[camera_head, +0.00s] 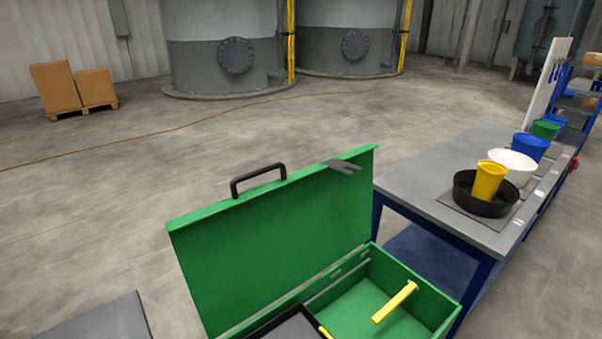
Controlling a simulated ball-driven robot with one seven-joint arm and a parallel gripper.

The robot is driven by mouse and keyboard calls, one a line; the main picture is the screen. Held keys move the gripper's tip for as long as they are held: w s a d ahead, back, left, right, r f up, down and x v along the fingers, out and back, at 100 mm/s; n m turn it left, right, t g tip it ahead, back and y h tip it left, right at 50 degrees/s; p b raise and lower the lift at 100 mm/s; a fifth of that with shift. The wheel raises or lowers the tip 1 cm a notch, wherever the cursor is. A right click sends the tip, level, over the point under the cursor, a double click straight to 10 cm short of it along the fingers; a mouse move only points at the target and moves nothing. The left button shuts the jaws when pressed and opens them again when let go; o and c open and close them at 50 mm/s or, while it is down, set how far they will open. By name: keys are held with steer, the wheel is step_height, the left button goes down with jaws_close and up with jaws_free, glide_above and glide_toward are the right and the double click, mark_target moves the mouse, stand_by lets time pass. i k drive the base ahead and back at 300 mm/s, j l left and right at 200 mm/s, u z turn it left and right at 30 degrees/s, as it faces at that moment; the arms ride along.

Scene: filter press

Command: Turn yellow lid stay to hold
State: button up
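A green box (447,305) stands at the bottom of the view with its lid (285,240) raised upright at the back. A black handle (258,178) sits on the lid's top edge. A yellow bar (395,303), which looks like the lid stay, slants over the right part of the box and is apart from the lid. A second small yellow piece (325,332) shows at the bottom edge, mostly cut off. A grey two-pronged piece (343,166) lies at the lid's top edge; I cannot tell what it is. My gripper is not in view.
A black tray (292,329) is partly seen in the box's left part. Right of the box stands a blue-legged workbench (420,182) with a black pan (482,206) and several coloured buckets. A grey slab (105,322) is at lower left. The floor behind the lid is clear.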

mark_target(386, 310)
steer(key=i+l, duration=0.25)
steer(key=i, duration=0.2)
steer(key=i+l, duration=0.25)
steer(key=i, duration=0.2)
